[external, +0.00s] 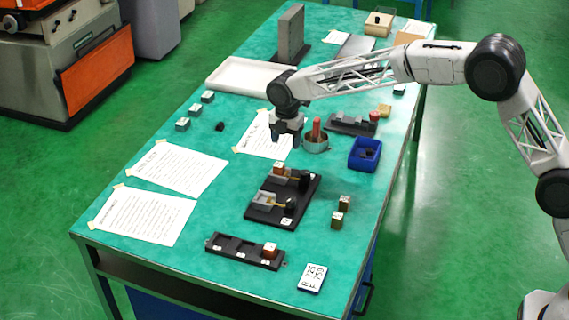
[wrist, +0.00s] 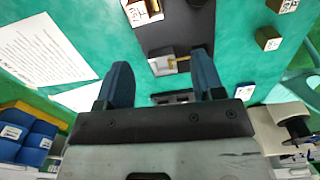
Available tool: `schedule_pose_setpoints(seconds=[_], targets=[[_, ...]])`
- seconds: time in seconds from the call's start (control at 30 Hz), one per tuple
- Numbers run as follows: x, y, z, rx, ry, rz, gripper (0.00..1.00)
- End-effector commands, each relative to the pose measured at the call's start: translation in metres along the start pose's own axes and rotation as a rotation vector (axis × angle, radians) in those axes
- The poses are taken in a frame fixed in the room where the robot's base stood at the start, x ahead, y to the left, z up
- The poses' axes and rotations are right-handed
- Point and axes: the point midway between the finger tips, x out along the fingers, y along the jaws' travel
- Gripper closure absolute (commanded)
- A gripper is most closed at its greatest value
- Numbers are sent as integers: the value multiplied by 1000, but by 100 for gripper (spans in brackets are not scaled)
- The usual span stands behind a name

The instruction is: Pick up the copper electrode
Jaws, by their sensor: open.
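Several small copper-brown blocks with white labelled tops are in view; I cannot tell which is the copper electrode. In the external view one block (external: 279,168) sits on the black two-station fixture (external: 256,213). Another block (external: 270,249) is in the right slot of the black rack (external: 225,248). Two browner blocks, one farther back (external: 344,203) and one nearer (external: 337,220), stand loose to the right. My gripper (external: 287,138) is open and empty above the table, behind the fixture. In the wrist view its fingers (wrist: 162,78) are apart, with a labelled block (wrist: 142,10) beyond them.
A bowl (external: 316,146) with a red-handled tool stands just right of my gripper, with a blue bin (external: 365,155) farther right. Printed sheets (external: 145,215) lie at the left. A number card (external: 313,278) lies near the front. Bare table separates the fixture and rack.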

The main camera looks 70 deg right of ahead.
Motion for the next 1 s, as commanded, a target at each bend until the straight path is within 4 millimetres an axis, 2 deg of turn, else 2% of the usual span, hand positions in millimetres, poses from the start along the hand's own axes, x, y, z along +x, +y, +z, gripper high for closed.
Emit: schedule_pose_setpoints(seconds=[0.1, 0.3, 0.77, 1.0], targets=[[20, 15, 9, -41, 1, -7, 38], [37, 28, 16, -83, 3, -12, 38], [41, 30, 17, -92, 3, -13, 38], [58, 30, 17, -91, 3, -15, 38]])
